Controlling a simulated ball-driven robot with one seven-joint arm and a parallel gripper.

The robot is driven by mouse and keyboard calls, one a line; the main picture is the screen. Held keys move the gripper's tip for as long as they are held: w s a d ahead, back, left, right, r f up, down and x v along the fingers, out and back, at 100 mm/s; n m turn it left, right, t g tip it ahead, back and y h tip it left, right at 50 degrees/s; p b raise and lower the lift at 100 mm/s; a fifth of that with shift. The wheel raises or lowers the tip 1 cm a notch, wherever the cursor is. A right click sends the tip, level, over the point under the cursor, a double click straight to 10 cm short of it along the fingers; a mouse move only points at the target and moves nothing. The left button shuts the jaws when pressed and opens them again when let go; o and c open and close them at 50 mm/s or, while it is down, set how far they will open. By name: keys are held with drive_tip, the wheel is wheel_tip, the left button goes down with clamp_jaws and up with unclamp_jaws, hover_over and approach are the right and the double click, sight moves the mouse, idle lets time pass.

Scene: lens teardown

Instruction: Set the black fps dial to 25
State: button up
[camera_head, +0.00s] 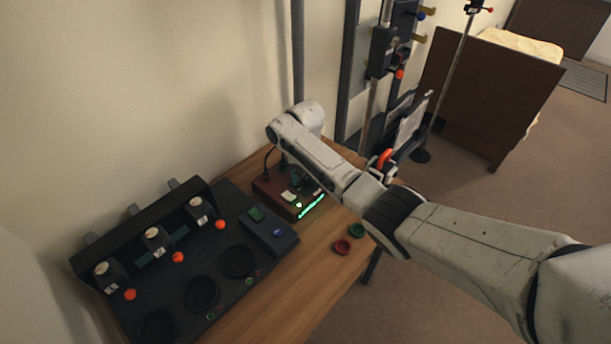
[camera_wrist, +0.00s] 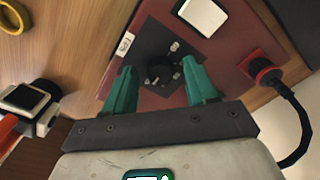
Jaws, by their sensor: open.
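The black fps dial (camera_wrist: 158,73) sits on a dark square plate (camera_wrist: 150,48) on a red-brown box (camera_wrist: 225,60) in the wrist view. My gripper (camera_wrist: 161,72) is open, its two teal fingers on either side of the dial. Whether they touch it, I cannot tell. Small pale marks surround the dial, but the numbers and its setting are not readable.
A white button (camera_wrist: 203,15) is beside the dial plate. The head view shows a black console with several round wells (camera_head: 238,261), a red ring (camera_head: 342,247) and a green ring (camera_head: 356,230).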

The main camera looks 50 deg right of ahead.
drive_tip(key=shift+c, duration=0.3)
drive_tip(key=c, duration=1)
drive_tip(key=n, duration=0.4)
drive_tip(key=shift+p, duration=0.3)
drive_tip(key=shift+n, duration=2.4)
